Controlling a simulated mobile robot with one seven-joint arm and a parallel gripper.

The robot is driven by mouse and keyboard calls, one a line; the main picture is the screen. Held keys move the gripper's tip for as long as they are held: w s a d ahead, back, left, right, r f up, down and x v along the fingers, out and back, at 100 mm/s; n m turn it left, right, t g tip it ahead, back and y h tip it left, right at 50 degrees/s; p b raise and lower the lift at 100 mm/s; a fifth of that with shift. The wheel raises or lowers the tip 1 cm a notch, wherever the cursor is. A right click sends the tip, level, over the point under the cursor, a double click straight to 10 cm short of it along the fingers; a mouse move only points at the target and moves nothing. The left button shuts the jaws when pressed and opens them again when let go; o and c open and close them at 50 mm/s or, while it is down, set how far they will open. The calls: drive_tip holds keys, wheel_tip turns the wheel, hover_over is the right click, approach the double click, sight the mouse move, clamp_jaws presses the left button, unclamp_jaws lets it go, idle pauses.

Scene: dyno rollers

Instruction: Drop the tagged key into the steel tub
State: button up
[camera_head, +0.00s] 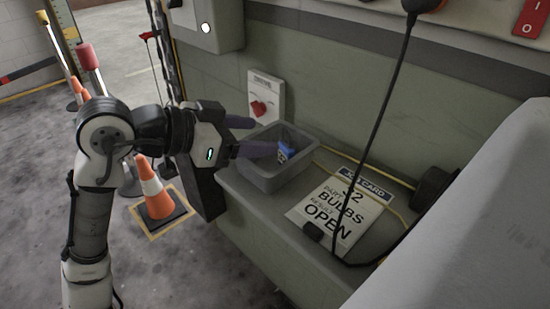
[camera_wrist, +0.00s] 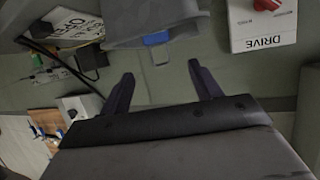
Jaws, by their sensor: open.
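The grey steel tub (camera_head: 268,180) stands on the left end of the bench; it also shows in the wrist view (camera_wrist: 125,35). A blue tag (camera_head: 285,151) shows within the tub's opening. In the wrist view the blue tag (camera_wrist: 156,39) overlaps the tub, with a small tan or metal part beside it that looks like the key. I cannot tell whether the tag rests in the tub or is still above its bottom. My gripper (camera_head: 263,136) is open at the tub's left side, its fingers reaching over the rim. In the wrist view nothing is between the fingertips (camera_wrist: 160,78).
A job card (camera_head: 340,212) and a yellow cord lie on the bench right of the tub. A white panel with a red knob (camera_head: 265,98) stands behind the tub. A dark cable hangs at right. An orange cone (camera_head: 155,195) stands on the floor at left.

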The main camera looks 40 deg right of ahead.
drive_tip(key=v, duration=0.7)
drive_tip(key=shift+b, duration=0.3)
